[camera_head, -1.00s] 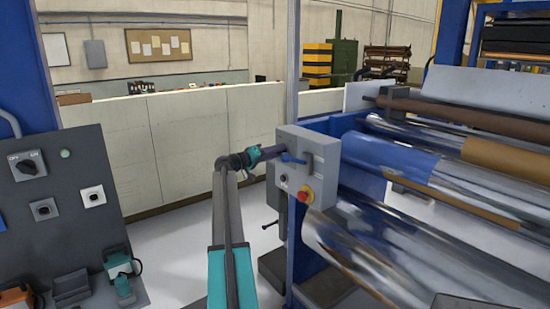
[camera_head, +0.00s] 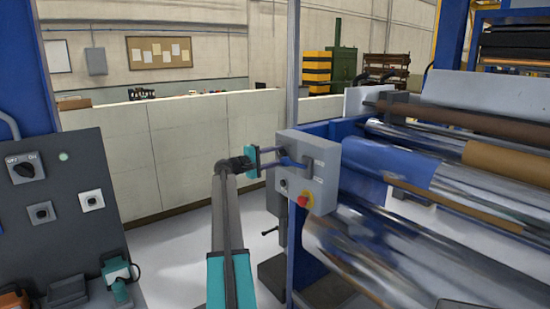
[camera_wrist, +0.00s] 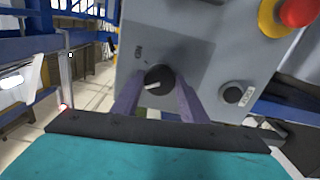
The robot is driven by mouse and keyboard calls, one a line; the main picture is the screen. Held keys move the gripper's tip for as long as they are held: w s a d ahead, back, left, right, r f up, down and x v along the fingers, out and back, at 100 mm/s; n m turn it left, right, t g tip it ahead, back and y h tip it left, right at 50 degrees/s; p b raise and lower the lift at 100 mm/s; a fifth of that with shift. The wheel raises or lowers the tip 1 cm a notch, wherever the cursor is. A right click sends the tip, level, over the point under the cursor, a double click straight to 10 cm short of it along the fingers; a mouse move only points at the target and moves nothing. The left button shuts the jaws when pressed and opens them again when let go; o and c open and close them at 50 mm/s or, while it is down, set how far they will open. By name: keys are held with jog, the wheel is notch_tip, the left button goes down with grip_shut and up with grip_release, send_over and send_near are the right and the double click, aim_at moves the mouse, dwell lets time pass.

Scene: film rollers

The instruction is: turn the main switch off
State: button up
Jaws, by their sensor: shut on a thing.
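The grey control box (camera_head: 322,178) stands on the blue post beside the rollers. On its face is a round black rotary switch (camera_wrist: 158,79) with a white pointer mark, seen in the wrist view; a small marking sits near it. My gripper (camera_head: 304,160) reaches the box from the left, with its two purple fingers on either side of this switch and shut on it. The head view hides the switch behind the fingers. Another black rotary switch (camera_head: 27,169), marked OFF and ON, is on the grey panel at the far left, apart from my gripper.
A red stop button on a yellow base (camera_head: 304,199) and a small black button (camera_wrist: 232,95) are on the same box, close to the fingers. Film rollers (camera_head: 400,165) fill the right. A low pale wall (camera_head: 180,145) stands behind; some pale floor is clear.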

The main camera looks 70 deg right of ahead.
jog(key=shift+d+r+n, duration=0.15)
jog(key=shift+r+n, duration=0.15)
jog(key=shift+n, duration=0.3)
jog(key=o, duration=0.9)
jog(key=shift+o, duration=0.7)
jog(key=shift+f, duration=0.1)
jog(key=shift+f, duration=0.1)
jog(key=shift+w+a+f, duration=0.1)
jog(key=shift+w+a, duration=0.15)
jog(key=shift+a, duration=0.3)
jog(key=b+v, duration=0.3)
jog(key=v, duration=0.9)
jog(key=shift+w+a, duration=0.15)
jog(key=shift+a, duration=0.15)
